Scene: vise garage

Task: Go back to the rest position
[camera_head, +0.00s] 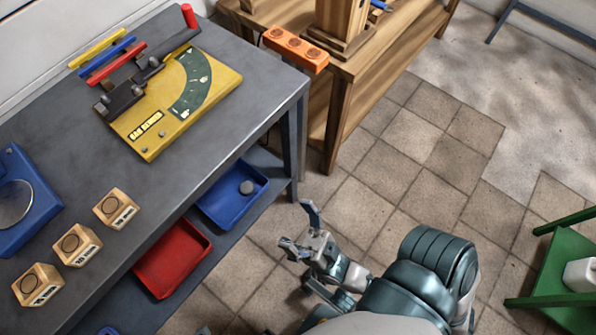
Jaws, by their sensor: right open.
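My right gripper (300,226) is in the lower middle of the head view, at the end of my dark teal and grey arm. Its fingers are apart and nothing is between them. It hangs over the tiled floor, to the right of the grey workbench (262,85) and clear of its edge. My left gripper cannot be made out in this view.
On the workbench are a yellow bar bender (208,93), a blue device (38,210) and wooden blocks (78,246). Blue (215,211) and red (172,259) trays sit on the lower shelf. A wooden bench (345,105) stands behind; a green stand (550,275) is at right.

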